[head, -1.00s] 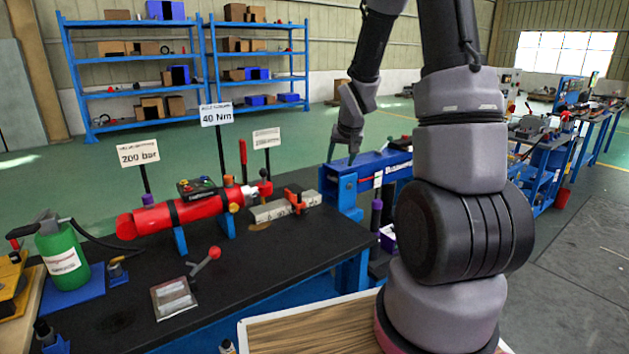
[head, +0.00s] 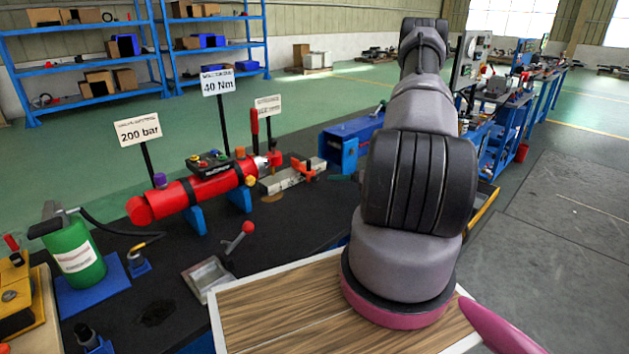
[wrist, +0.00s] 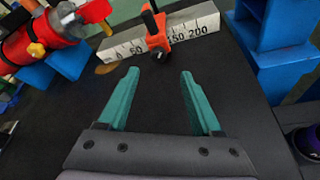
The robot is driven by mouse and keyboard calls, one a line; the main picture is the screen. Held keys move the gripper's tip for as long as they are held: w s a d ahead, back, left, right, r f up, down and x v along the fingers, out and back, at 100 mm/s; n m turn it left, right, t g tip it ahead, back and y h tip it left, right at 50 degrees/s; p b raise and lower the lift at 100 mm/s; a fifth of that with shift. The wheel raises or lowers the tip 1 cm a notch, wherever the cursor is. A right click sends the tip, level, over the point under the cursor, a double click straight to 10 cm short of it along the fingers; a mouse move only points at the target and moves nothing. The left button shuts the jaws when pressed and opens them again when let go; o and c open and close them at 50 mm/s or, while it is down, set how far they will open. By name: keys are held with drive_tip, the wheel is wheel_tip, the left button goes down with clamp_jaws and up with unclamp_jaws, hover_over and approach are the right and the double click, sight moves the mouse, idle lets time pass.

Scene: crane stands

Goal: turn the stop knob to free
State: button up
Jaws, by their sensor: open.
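An orange stop (wrist: 157,40) sits on a pale block with a scale (wrist: 198,36) in the wrist view, with a dark knob or handle (wrist: 150,16) on its upper part. Which way the knob is set cannot be told. In the head view the orange stop (head: 303,168) rides on the scale block (head: 283,180) on the black bench. My gripper (wrist: 160,74) is open and empty, its two teal fingers pointing toward the stop and apart from it. In the head view my arm hides most of the gripper; only a bit of teal shows.
A red cylinder (head: 192,192) on blue supports lies left of the scale block, with a small control box on top. A blue frame (head: 352,140) stands right of the block. A red-knobbed lever (head: 238,238) and a green bottle (head: 75,250) are on the bench.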

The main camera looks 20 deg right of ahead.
sight(317, 179)
drive_tip(key=x, duration=0.9)
drive_tip(key=shift+w+a+f, duration=0.15)
drive_tip(key=shift+w+a, duration=0.1)
clamp_jaws()
